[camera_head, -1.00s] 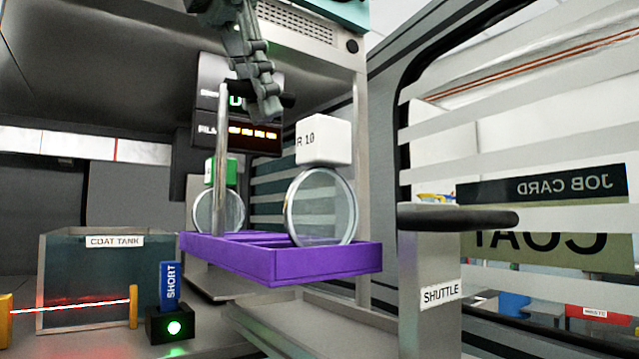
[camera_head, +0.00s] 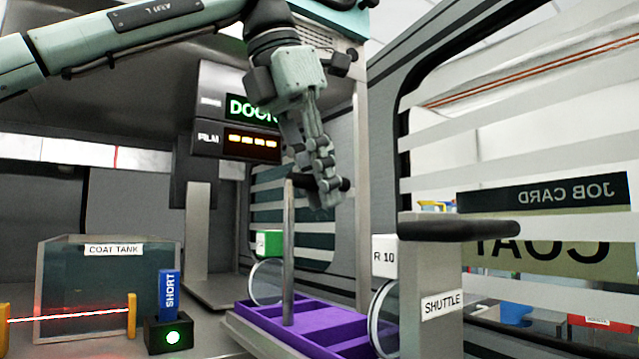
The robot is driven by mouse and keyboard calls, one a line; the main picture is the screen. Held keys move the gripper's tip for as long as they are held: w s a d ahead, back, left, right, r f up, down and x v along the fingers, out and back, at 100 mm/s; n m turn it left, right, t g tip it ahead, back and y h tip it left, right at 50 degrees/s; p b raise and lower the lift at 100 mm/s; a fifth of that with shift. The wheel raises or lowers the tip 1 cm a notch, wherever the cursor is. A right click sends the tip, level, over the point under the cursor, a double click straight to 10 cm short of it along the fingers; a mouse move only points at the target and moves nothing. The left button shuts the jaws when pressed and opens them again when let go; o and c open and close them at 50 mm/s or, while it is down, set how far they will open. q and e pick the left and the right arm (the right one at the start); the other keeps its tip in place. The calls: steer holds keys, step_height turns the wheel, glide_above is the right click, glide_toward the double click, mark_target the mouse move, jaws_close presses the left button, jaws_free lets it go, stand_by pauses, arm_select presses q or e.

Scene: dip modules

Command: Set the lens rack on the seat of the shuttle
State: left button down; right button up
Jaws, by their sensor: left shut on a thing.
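The lens rack is a purple tray (camera_head: 330,318) with a grey upright post, a black crossbar handle (camera_head: 300,183) and two round lenses. One lens (camera_head: 266,282) has a green block on top, the other (camera_head: 382,318) a white block marked R 10. My left gripper (camera_head: 325,178) points down and is shut on the handle. The rack is level, low over the grey shuttle (camera_head: 432,270). The shuttle's labelled upright hides the rack's right end. I cannot tell whether the rack touches the seat. My right gripper is out of view.
The coat tank (camera_head: 105,285) stands at the left. A slatted window wall (camera_head: 385,170) runs behind the shuttle.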

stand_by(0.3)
arm_select(q)
steer(key=c, duration=1.5)
jaws_free()
steer(key=shift+c, duration=0.2)
steer(key=v, duration=0.7)
steer(key=shift+r, duration=0.3)
